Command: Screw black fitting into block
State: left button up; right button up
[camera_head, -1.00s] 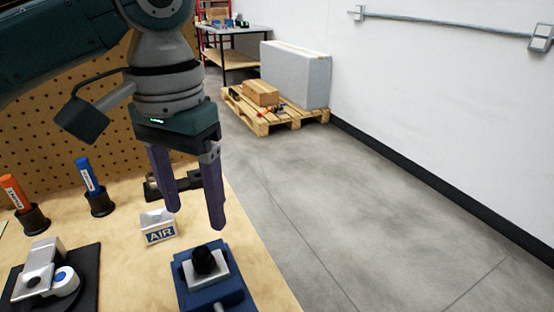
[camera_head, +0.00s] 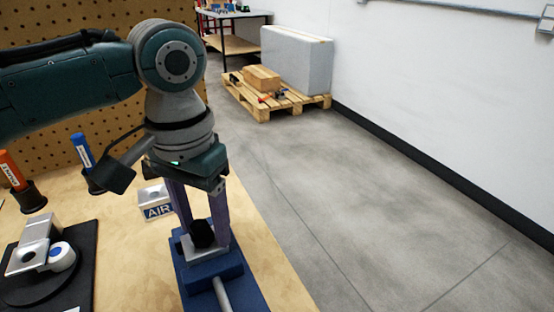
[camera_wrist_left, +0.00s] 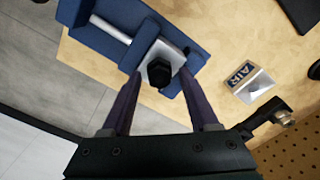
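The black fitting (camera_head: 202,234) stands on top of the light metal block (camera_head: 215,248). The block is held in the blue vise (camera_head: 212,272) on the bench. My left gripper (camera_head: 205,226) points down over the fitting, with one purple finger on each side of it. In the left wrist view the gripper (camera_wrist_left: 160,76) is open, with gaps between its fingertips and the fitting (camera_wrist_left: 158,72). How far the fitting sits in the block is hidden. My right gripper is in neither view.
An AIR sign block (camera_head: 156,204) stands just behind the vise. A silver part (camera_head: 35,245) on a black base is at left. Orange (camera_head: 12,170) and blue (camera_head: 81,150) markers stand in black holders. The bench's right edge is close to the vise.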

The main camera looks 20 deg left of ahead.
pick_arm(q)
grip_shut()
dwell(0.3)
jog(key=shift+r+m+p, duration=0.25)
jog(key=shift+m+p, duration=0.4)
jog(key=shift+m, duration=0.35)
jog(key=shift+d+f+m, duration=0.1)
jog(key=shift+m, duration=0.5)
jog(key=shift+f+m, duration=0.15)
jog(key=shift+m, duration=0.25)
jog(key=shift+s+m+p, duration=0.1)
jog(key=shift+m+p, duration=0.55)
jog(key=shift+m, duration=0.25)
jog(key=shift+d+m, duration=0.15)
jog(key=shift+m, duration=0.95)
